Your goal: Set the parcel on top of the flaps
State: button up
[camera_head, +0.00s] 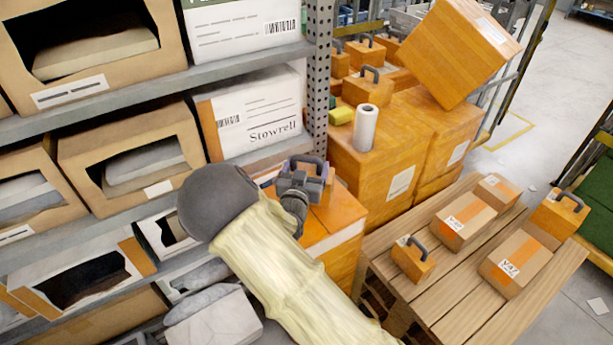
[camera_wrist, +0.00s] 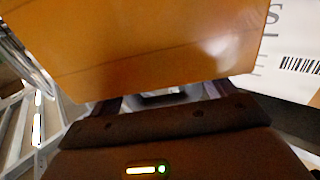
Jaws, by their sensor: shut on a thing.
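My gripper (camera_head: 303,185) is at the end of my arm, in front of the rack's post and low beside the stacked cartons. It is shut on an orange parcel (camera_wrist: 140,50), whose plain face fills the upper part of the wrist view just beyond the fingers (camera_wrist: 160,98). In the head view an orange box surface (camera_head: 342,212) shows behind and to the right of my gripper. A dark handle stands above the gripper. A larger orange carton with a pale band (camera_head: 335,240) is below. I cannot make out separate flaps, and my gripper hides part of this area.
A wooden table (camera_head: 450,300) at right holds several small parcels (camera_head: 465,220), some with handles. Large orange cartons (camera_head: 400,160) stand behind, with a white roll (camera_head: 364,127) on top. Rack shelves (camera_head: 130,95) with open boxes are close at left. A white box (camera_wrist: 290,55) is at right in the wrist view.

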jog(key=shift+f, duration=1.6)
jog(key=shift+d+f, duration=0.1)
jog(key=shift+f, duration=0.05)
jog(key=o, duration=1.5)
jog(key=s+a, duration=0.2)
jog(key=s, duration=0.9)
jog(key=shift+s+a+b, duration=0.2)
jog(key=shift+s+b, duration=0.2)
